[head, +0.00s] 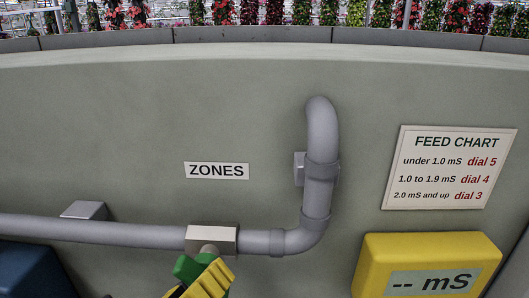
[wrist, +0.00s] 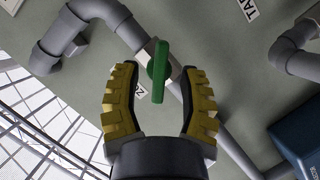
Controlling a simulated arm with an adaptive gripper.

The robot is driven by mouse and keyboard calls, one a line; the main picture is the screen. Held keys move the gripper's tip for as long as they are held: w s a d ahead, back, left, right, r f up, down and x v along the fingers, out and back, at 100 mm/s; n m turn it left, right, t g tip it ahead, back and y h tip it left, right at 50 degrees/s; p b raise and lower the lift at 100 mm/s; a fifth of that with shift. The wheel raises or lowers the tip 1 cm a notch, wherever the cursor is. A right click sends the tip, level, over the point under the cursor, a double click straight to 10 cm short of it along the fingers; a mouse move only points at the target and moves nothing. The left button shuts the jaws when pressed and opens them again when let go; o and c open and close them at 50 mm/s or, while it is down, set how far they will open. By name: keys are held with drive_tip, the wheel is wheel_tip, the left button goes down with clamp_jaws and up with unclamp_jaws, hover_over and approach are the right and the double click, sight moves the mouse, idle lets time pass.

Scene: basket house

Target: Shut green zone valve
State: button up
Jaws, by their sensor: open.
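The green valve handle (wrist: 158,72) shows in the wrist view between my two yellow fingers, in front of its light valve block on the grey pipe. My gripper (wrist: 160,80) is open around the handle, with a gap visible on both sides. In the head view the valve block (head: 211,238) sits on the pipe below the ZONES label (head: 216,171). Part of the green handle (head: 187,268) shows there beside my gripper (head: 205,282) at the bottom edge. In the wrist view the handle lies at a slant to the pipe; its exact turn I cannot tell.
The grey pipe (head: 100,231) runs along the wall and bends upward to the right of the valve. A yellow meter (head: 430,247) reads "-- mS" at lower right, under the feed chart (head: 448,168). A dark blue box (head: 30,272) stands at lower left.

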drive_tip(key=shift+w+d+f, duration=0.15)
drive_tip(key=shift+w, duration=0.3)
drive_tip(key=shift+c, duration=0.3)
clamp_jaws()
drive_tip(key=shift+m+y, duration=0.3)
drive_tip(key=shift+m, duration=0.3)
